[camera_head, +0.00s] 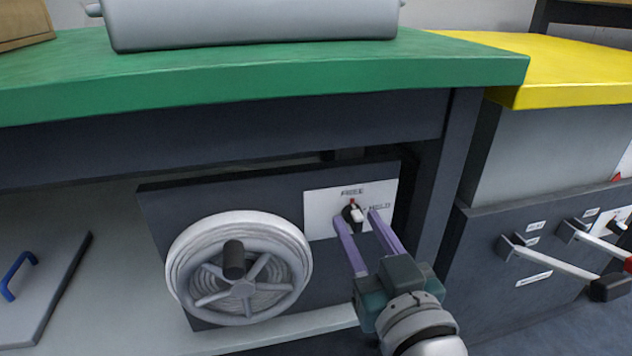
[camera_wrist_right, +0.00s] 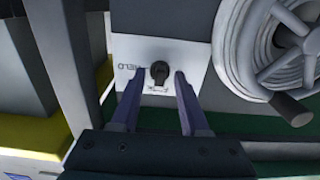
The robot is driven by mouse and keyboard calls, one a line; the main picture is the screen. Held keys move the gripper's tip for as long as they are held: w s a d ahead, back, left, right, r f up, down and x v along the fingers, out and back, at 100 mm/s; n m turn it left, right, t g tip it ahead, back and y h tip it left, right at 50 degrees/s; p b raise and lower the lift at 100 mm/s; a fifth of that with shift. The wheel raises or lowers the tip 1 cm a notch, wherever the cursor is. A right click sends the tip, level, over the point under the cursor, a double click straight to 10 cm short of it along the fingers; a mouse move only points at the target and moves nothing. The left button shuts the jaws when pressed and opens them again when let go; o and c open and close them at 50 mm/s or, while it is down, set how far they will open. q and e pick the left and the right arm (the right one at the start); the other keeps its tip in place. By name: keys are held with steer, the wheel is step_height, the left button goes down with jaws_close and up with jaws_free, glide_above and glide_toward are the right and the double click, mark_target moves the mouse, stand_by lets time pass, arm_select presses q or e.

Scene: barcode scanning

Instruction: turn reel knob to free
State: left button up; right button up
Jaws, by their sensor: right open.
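The reel knob (camera_head: 353,213) is a small black knob with a red mark and a light mark, on a white plate (camera_head: 320,214). "FREE" is printed above it and a label that looks like "HELD" to its right. Its exact pointing is too small to tell. My right gripper (camera_head: 357,216) is open in front of the plate, with one purple finger on each side of the knob. The right wrist view shows the knob (camera_wrist_right: 160,70) between the fingertips (camera_wrist_right: 159,75), with gaps on both sides; contact is not visible. My left gripper is not in view.
A grey hose reel (camera_head: 290,252) with a black handle is left of the plate on the dark panel (camera_head: 165,210). A green worktop (camera_head: 250,80) overhangs above. A table leg (camera_head: 445,170) stands close right; beyond it are levers (camera_head: 560,262) under a yellow top (camera_head: 570,70).

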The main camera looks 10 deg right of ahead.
steer(key=shift+s+r+p, duration=0.15)
steer(key=shift+s+p, duration=0.15)
steer(key=shift+s, duration=0.15)
steer(key=s+p, duration=0.3)
steer(key=s, duration=0.6)
steer(key=shift+d, duration=0.15)
